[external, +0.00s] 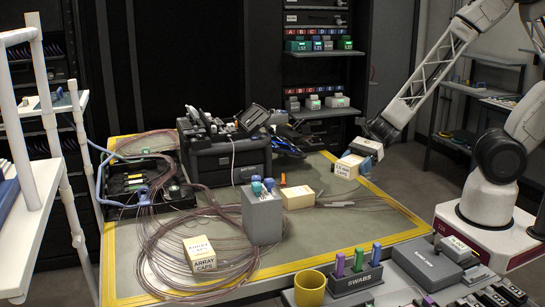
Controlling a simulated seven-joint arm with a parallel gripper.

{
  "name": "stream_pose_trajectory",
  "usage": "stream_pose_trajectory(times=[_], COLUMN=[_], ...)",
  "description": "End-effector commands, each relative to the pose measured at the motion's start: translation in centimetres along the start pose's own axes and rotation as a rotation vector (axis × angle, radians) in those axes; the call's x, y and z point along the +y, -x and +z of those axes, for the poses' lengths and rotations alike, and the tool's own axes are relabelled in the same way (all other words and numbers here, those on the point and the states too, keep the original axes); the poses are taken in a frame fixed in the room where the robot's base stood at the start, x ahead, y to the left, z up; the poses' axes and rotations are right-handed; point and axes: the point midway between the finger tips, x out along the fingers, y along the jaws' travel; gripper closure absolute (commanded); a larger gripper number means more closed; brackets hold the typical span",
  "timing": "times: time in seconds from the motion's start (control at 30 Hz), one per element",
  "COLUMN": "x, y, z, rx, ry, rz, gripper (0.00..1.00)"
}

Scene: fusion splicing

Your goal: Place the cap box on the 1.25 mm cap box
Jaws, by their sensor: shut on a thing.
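My gripper (366,150) is shut on a cream cap box (346,168) and holds it in the air over the right part of the table, slightly tilted. Its front carries dark print that is too small to read surely. A second cream box (298,197) lies on the table, to the left of and below the held box in the picture; I can read no label on it. A third cream box (206,255), marked "ARRAY CAPS", sits at the front left among coiled fibers. I cannot tell for sure which box is the 1.25 mm one.
A grey block (263,216) with blue and teal tops stands beside the second box. A black splicer (225,150) is at the back. Clear fibers (165,240) coil over the left. A yellow cup (310,288) and a swabs holder (354,280) stand in front. The table's right front is fairly clear.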

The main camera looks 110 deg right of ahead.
Motion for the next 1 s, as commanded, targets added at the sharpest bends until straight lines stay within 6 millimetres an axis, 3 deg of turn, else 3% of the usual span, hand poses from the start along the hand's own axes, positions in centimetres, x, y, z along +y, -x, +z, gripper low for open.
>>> stream_pose_trajectory(times=[0.43,1.0], x=[-0.7,-5.3], y=[-0.8,-6.2], z=[0.3,1.7], rx=[-0.001,0.000], ry=[0.000,0.000], rz=[0.000,0.000], gripper=[0.60,0.60])
